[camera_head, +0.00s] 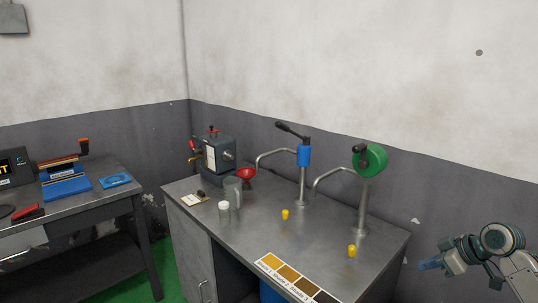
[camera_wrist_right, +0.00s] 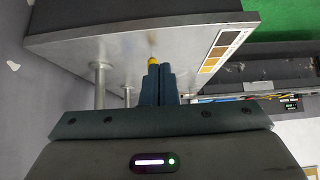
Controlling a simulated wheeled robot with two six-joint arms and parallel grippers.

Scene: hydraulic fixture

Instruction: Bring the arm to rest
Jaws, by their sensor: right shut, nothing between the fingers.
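My right gripper (camera_head: 428,265) is at the lower right of the head view, off the right end of the metal workbench (camera_head: 265,235) and apart from it. Its fingers (camera_wrist_right: 159,82) are shut and empty in the right wrist view. Behind the fingertips in that view a small yellow cap (camera_wrist_right: 153,61) shows on the bench, partly hidden. My left gripper is not in either view.
A second table (camera_head: 90,205) stands left.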

